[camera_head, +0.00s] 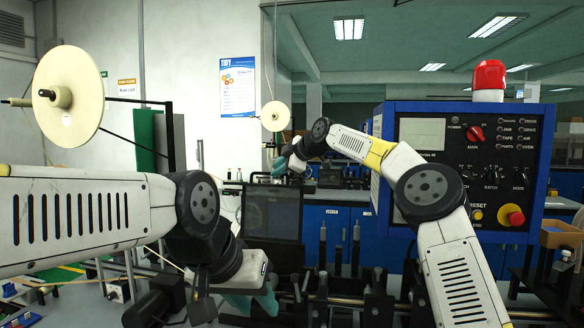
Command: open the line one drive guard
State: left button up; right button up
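A dark, see-through panel in a black frame (272,218) stands upright at the centre of the machine; it looks like a drive guard, but I see no label naming it line one. My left gripper (254,304) is low in the picture, in front of and below the panel, with teal parts showing under the wrist. My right gripper (281,166) is small and farther off, above the panel's upper right in the picture, partly hidden by its own wrist. I cannot tell whether either gripper touches anything, or how far its fingers are apart.
A blue control box (460,165) with switches, a red-yellow stop button (511,215) and a red beacon (489,76) stands at the right. A cream tape reel (68,97) is at upper left, a smaller reel (275,116) at centre. Black posts (355,250) crowd the lower middle.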

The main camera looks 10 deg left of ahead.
jog(key=shift+v, duration=1.3)
jog(key=shift+s, duration=0.1)
jog(key=shift+m+h, duration=0.4)
jog(key=shift+h, duration=0.2)
jog(key=s, duration=0.2)
jog(key=s+r, duration=0.1)
jog(key=s, duration=0.2)
jog(key=shift+s+d, duration=0.15)
jog(key=shift+s, duration=0.05)
jog(key=s+d+f+m+h, duration=0.3)
jog(key=s+d+m, duration=0.3)
jog(key=s+d, duration=0.5)
jog(key=s+d+f+m+h, duration=0.3)
jog(key=s+d+m, duration=0.2)
jog(key=s+d, duration=0.65)
jog(key=s+d+f+m, duration=0.4)
jog(key=s+d+f, duration=0.1)
jog(key=s, duration=0.4)
jog(key=s+d+f+m+g, duration=0.1)
jog(key=s+d+f+m, duration=0.4)
jog(key=s, duration=0.4)
jog(key=shift+f, duration=0.75)
